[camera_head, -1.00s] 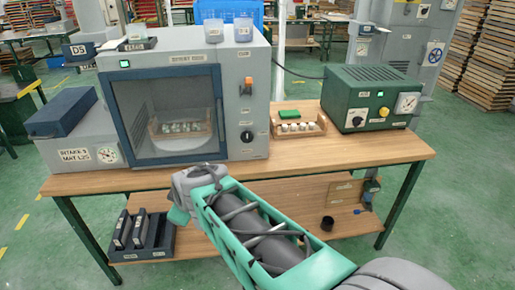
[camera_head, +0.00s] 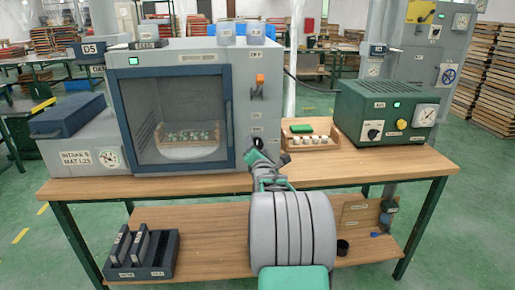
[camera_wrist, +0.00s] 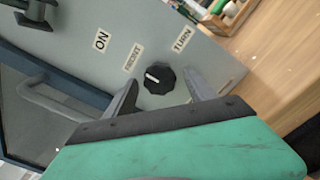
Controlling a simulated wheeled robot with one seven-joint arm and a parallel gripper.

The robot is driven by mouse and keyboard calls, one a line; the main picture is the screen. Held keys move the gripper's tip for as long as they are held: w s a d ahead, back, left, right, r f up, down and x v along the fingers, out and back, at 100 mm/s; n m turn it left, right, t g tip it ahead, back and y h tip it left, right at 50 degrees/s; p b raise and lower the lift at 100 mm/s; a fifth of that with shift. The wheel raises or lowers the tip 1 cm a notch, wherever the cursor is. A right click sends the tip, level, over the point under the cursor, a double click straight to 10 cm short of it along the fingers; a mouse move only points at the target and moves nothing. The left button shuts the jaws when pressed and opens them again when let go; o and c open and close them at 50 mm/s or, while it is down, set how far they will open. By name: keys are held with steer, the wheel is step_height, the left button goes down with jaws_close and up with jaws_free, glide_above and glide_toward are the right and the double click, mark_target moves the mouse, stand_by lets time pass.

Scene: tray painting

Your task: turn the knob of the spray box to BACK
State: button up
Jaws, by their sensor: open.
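The grey spray box (camera_head: 257,60) stands on the wooden table, its glass door shut over a tray of small items. In the wrist view its black round knob (camera_wrist: 160,82) sits on the grey panel, its white pointer mark toward the picture's left. Small labels lie around it, one reading TURN and another like FRONT, rotated and blurred. My gripper (camera_wrist: 161,77) is open, with one finger on each side of the knob in the picture and a gap to each. I cannot tell if the fingertips reach around it. In the head view my gripper (camera_head: 267,158) mostly hides the knob.
An orange switch (camera_head: 260,79) sits higher on the panel. A wooden tray with white-topped items (camera_head: 312,143) and a green box (camera_head: 385,110) stand to the right. The box's door handle (camera_wrist: 60,100) is left of my fingers in the wrist view. The table's front right is clear.

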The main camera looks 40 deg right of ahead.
steer(key=shift+w+d, duration=0.15)
steer(key=shift+w, duration=0.15)
steer(key=shift+c, duration=0.3)
steer(key=c, duration=1.3)
